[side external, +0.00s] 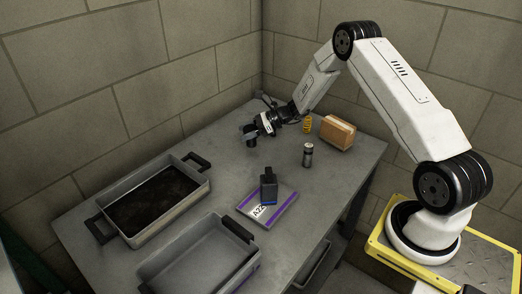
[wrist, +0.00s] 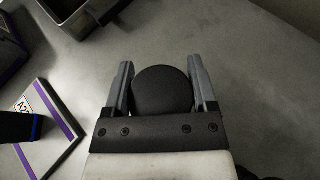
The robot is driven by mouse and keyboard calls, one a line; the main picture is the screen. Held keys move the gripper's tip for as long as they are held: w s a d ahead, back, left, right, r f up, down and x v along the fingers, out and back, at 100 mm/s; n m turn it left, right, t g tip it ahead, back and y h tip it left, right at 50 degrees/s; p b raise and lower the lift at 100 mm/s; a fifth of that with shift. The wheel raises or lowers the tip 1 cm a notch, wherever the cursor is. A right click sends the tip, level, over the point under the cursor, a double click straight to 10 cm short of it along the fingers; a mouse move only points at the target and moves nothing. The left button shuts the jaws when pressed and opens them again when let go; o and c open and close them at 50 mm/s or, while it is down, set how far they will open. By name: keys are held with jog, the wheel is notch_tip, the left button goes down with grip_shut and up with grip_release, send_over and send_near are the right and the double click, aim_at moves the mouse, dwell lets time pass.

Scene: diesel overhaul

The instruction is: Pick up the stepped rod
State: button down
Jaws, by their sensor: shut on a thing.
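The stepped rod shows in the wrist view as a dark round end (wrist: 162,92) between the two grey fingers. My gripper (wrist: 161,75) is shut on it, one finger on each side. In the side view my gripper (side external: 264,124) is over the far part of the grey table. The dark rod (side external: 250,135) shows at its left end. The rod's lower part is hard to make out, and I cannot tell whether it touches the table.
A deep tray with a dark floor (side external: 204,188) stands at the left and an empty grey tray (side external: 196,252) at the front. A purple-edged plate (side external: 284,207) carries a dark block (side external: 268,185). A metal can (side external: 308,155), a yellow spring (side external: 307,125) and a cardboard box (side external: 338,132) stand right of my gripper.

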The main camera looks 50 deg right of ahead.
jog(key=s+a+r, duration=0.2)
jog(key=s+r, duration=0.8)
jog(key=s, duration=0.3)
jog(key=shift+s+a, duration=0.25)
jog(key=shift+s, duration=0.1)
jog(key=shift+a, duration=0.1)
dwell(0.4)
